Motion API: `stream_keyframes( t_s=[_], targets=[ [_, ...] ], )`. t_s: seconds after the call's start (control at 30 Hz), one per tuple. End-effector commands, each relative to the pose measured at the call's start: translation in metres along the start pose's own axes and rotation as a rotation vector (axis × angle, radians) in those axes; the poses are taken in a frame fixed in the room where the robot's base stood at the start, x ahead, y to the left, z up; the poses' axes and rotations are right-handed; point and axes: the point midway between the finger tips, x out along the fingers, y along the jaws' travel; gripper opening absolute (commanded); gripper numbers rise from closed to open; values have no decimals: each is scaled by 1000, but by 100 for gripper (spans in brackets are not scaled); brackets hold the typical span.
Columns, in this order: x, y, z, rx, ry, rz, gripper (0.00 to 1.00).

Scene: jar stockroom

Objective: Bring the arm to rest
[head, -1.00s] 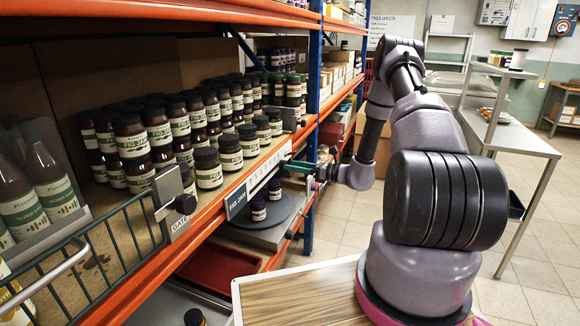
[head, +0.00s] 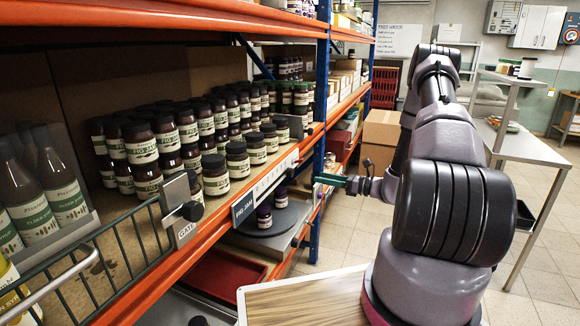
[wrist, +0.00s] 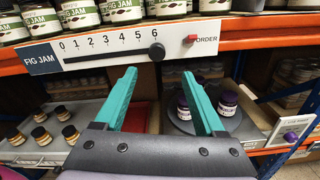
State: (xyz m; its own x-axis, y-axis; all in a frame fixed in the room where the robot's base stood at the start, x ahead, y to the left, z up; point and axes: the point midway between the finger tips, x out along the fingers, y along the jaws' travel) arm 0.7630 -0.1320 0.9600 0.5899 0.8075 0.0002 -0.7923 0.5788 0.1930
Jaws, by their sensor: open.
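My gripper (head: 330,180) is on the end of my arm, out in front of the shelf's edge at the right of the fig jam section. In the wrist view its two green fingers (wrist: 160,80) stand wide apart with nothing between them. Beyond them is the fig jam rail (wrist: 105,45), marked 0 to 6, with a black knob (wrist: 157,52) near the 6 and a red order button (wrist: 190,39). The fingers appear clear of the rail.
Fig jam jars (head: 140,145) crowd the shelf at left, behind the orange beam (head: 215,225). A blue upright (head: 320,110) stands close behind my gripper. Purple-lidded jars (wrist: 227,103) stand on a round plate below. Open floor (head: 540,240) lies at right.

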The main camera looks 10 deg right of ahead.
Motion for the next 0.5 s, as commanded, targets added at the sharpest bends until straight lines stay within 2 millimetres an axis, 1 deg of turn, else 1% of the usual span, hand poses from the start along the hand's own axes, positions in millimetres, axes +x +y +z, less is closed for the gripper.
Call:
stream_keyframes(
  t_s=[0.07,0.13,0.17,0.23,0.37,0.4,0.47,0.5],
  targets=[
    [2,2,5,-12,7,13,72],
    [6,9,16,-40,25,44,72],
    [8,14,23,-58,37,64,72],
    [15,28,43,-118,77,124,72],
    [26,67,85,-262,178,265,72],
    [27,80,97,-309,211,308,72],
    [29,99,113,-382,261,369,72],
    [30,112,123,-430,295,408,72]
  ],
)
